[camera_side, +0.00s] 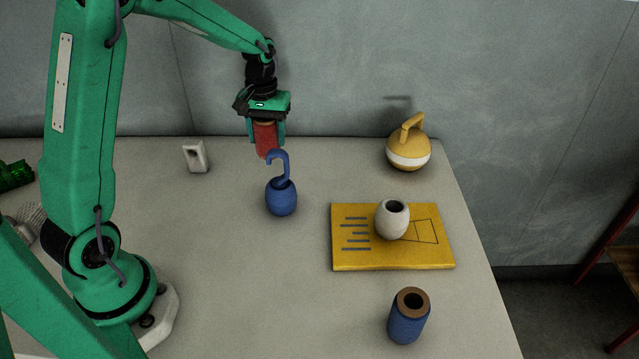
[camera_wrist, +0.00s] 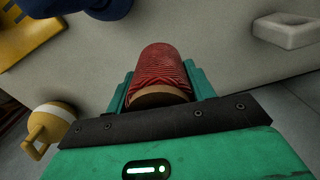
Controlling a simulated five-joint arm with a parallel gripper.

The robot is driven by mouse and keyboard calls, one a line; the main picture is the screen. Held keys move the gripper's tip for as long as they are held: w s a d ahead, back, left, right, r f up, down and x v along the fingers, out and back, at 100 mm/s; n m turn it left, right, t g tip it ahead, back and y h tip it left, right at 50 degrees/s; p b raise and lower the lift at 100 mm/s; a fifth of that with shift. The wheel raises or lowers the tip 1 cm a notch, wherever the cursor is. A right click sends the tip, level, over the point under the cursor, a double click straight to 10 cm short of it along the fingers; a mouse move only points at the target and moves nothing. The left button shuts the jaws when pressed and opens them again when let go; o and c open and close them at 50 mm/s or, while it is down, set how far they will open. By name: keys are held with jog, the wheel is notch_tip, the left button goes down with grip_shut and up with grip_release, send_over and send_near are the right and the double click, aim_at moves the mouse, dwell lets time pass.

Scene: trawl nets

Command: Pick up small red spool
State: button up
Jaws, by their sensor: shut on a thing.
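The small red spool (camera_side: 266,138) is wound with red thread and is held between the fingers of my gripper (camera_side: 266,133). In the side view it hangs below the gripper, behind the blue hooked weight, and looks raised off the table. The wrist view shows the spool (camera_wrist: 162,72) with its brown end towards the gripper body and the green fingers of my gripper (camera_wrist: 160,88) on both sides of it.
A blue hooked weight (camera_side: 281,200) stands just in front of the spool. A white block (camera_side: 195,157) is to the left. A yellow-and-white float (camera_side: 408,150), a yellow board (camera_side: 345,258) with a white pot (camera_side: 392,221), and a blue spool (camera_side: 407,323) are right. The front middle of the table is clear.

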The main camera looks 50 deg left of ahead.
aim_at(276, 132)
jog(key=d+r, duration=0.2)
jog(key=d, duration=0.1)
jog(key=d+r, duration=0.1)
jog(key=shift+s+d, duration=0.3)
jog(key=shift+d, duration=0.1)
